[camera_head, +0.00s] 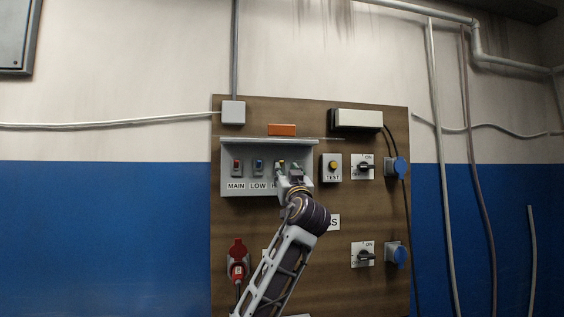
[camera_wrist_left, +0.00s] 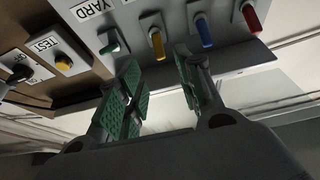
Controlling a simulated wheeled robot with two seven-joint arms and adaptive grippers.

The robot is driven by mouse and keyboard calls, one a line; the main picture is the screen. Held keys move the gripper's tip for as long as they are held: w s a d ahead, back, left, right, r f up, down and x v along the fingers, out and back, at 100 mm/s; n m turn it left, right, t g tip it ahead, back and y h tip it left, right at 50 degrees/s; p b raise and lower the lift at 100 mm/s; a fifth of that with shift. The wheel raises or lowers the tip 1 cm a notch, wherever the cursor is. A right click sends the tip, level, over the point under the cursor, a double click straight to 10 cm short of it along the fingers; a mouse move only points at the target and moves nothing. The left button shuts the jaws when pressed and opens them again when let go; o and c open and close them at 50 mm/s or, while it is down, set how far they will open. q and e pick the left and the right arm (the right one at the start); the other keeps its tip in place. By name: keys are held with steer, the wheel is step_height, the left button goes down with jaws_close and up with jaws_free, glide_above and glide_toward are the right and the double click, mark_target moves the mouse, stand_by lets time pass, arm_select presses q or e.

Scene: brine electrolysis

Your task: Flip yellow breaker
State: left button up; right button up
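The yellow breaker (camera_wrist_left: 158,44) is a small yellow lever on the grey panel (camera_wrist_left: 235,62). In the wrist view it stands between the green breaker (camera_wrist_left: 110,46) and the blue breaker (camera_wrist_left: 205,36), with the red breaker (camera_wrist_left: 251,18) at the far right. My left gripper (camera_wrist_left: 158,75) is open, its green-padded fingers on either side of the yellow breaker's line and just short of the lever. I see no clear contact. In the head view, my left gripper (camera_head: 288,172) covers much of the panel's right half and its label. My right gripper is not in view.
A TEST button box (camera_head: 331,167) stands right of the panel. Rotary switches (camera_head: 366,167) and blue sockets (camera_head: 397,167) are farther right on the wooden board (camera_head: 230,215). A ledge (camera_head: 266,141) juts out above the breakers. A red plug (camera_head: 238,262) is low on the left.

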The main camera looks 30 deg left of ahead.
mark_target(282, 163)
arm_select(q)
steer(key=p+x, duration=0.2)
steer(key=x, duration=0.3)
steer(key=shift+w+a+r, duration=0.2)
steer(key=shift+w+r, duration=0.05)
steer(key=shift+p+x, duration=0.6)
steer(key=shift+x, duration=0.7)
steer(key=shift+f, duration=0.1)
steer(key=shift+c, duration=0.4)
jaws_close()
